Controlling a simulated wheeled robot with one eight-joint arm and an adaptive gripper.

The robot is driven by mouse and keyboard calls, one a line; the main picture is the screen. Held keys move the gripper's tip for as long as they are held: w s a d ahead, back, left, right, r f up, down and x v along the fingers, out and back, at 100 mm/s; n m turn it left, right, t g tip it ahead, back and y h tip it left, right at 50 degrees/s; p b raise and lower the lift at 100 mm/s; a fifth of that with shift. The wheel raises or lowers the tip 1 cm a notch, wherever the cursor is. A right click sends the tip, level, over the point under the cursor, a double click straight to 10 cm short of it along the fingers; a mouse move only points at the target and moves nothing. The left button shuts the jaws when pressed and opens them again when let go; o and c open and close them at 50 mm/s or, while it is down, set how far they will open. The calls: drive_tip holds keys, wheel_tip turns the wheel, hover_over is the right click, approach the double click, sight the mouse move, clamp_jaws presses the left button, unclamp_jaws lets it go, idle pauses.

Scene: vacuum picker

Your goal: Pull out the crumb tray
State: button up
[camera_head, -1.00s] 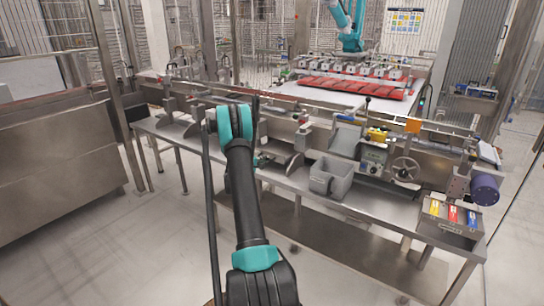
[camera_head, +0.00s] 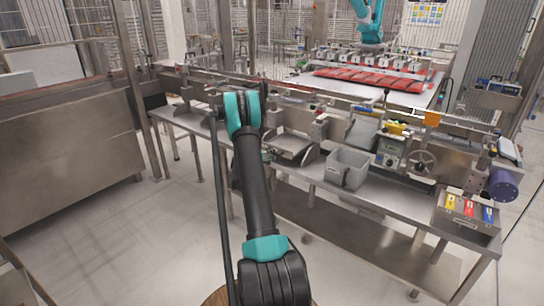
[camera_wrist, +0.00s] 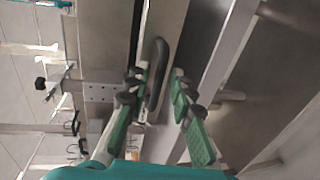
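My gripper (camera_wrist: 160,84) is open in the wrist view, with one green-padded finger on each side of a dark, rounded handle (camera_wrist: 157,76). The handle is on a long, narrow metal front, and its near end lies between the fingers. Contact cannot be made out. I cannot tell for certain that this metal front (camera_wrist: 160,18) is the crumb tray's. In the head view my arm hides the gripper and the handle.
A steel bench (camera_head: 400,205) runs to the right and carries a grey bin (camera_head: 347,168), a handwheel (camera_head: 421,162) and a box with coloured labels (camera_head: 466,212). A steel cabinet (camera_head: 75,165) stands at left. The floor (camera_head: 150,235) between them is clear.

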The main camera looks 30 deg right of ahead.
idle(0.3)
drive_tip(key=v, duration=1.2)
